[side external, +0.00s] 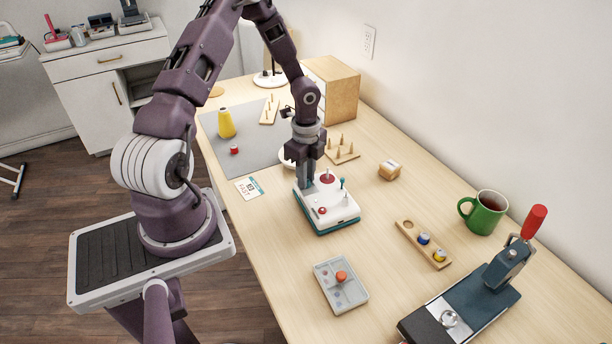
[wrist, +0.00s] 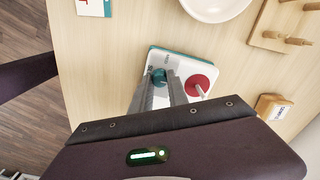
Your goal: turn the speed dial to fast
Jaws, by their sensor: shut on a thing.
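A white control box (side external: 338,212) with a teal base stands on the table, below my gripper (side external: 309,186). In the wrist view, the box (wrist: 180,57) carries a teal dial (wrist: 158,76), and my gripper (wrist: 160,82) is shut on it from above. A red disc (wrist: 198,85) with a pale pin sits beside the dial. In the side view, the box also shows a red button (side external: 322,210) near its front. The dial is hidden behind my fingers there, and I cannot read its setting. A white card (side external: 249,188) beside the box reads FAST.
A white dish (wrist: 215,5) and a pegged wooden board (side external: 342,152) lie behind the box. A grey panel with an orange knob (side external: 341,277) is in front. A green mug (side external: 484,212) and a red-handled press (side external: 480,290) stand right. Bare table surrounds the box.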

